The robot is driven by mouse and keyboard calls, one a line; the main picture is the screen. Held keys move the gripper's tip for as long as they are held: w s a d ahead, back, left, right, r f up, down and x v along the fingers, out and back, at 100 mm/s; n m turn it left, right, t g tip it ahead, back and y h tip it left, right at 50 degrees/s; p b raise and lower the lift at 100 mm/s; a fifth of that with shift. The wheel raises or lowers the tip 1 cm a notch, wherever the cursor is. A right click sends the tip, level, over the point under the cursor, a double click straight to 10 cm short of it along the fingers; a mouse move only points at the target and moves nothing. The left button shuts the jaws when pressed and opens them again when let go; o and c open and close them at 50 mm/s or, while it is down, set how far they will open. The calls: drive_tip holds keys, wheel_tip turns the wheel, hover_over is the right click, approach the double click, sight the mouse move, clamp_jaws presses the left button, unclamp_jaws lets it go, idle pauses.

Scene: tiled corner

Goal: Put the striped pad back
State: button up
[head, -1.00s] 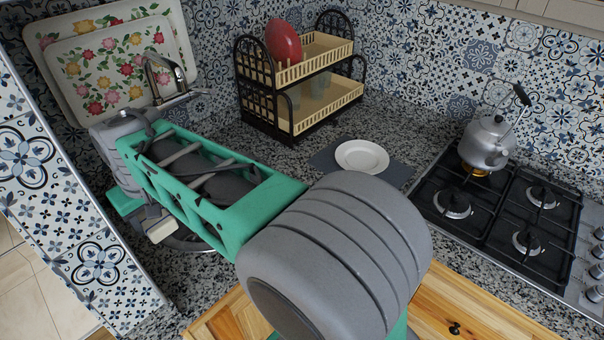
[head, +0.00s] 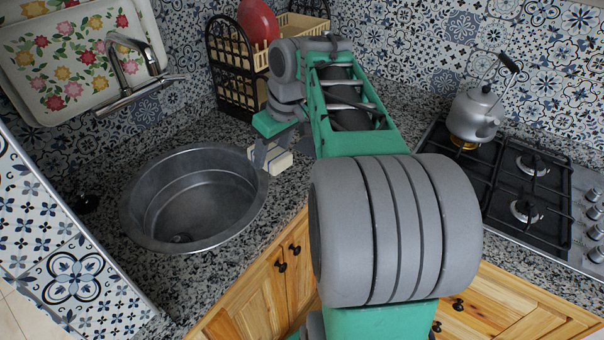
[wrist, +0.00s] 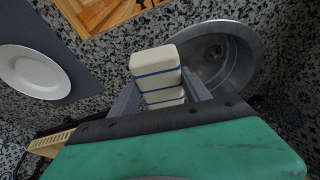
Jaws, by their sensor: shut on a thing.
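The striped pad (wrist: 158,75) is a cream block with thin blue stripes. My gripper (wrist: 160,97) is shut on it, with a grey finger on each side in the wrist view. In the head view the pad (head: 280,163) hangs from my gripper (head: 270,155) beside the right rim of the round metal sink (head: 140,215). In the wrist view the sink (wrist: 240,50) lies behind and to the right of the pad. I cannot tell the pad's exact height above the counter.
A dark mat (wrist: 80,75) with a white plate (wrist: 35,75) lies left in the wrist view. The rack (head: 222,70) with a red object (head: 258,20) stands behind my arm. The hob (head: 520,190) with a kettle (head: 475,112) is at right. The faucet (head: 120,60) stands behind the sink.

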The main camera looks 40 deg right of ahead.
drive_tip(key=s+d+n+b, duration=0.1)
drive_tip(key=s+d+b, duration=0.1)
drive_tip(key=s+d, duration=0.5)
hover_over(296, 164)
drive_tip(key=s, duration=0.2)
drive_tip(key=f, duration=1)
drive_tip(key=shift+w+d+p, duration=0.2)
drive_tip(key=shift+w+p, duration=0.05)
drive_tip(key=shift+p, duration=0.1)
drive_tip(key=x, duration=0.3)
drive_tip(key=shift+s+d, duration=0.15)
drive_tip(key=shift+s, duration=0.1)
drive_tip(key=shift+f, duration=0.45)
drive_tip(key=o, duration=1.2)
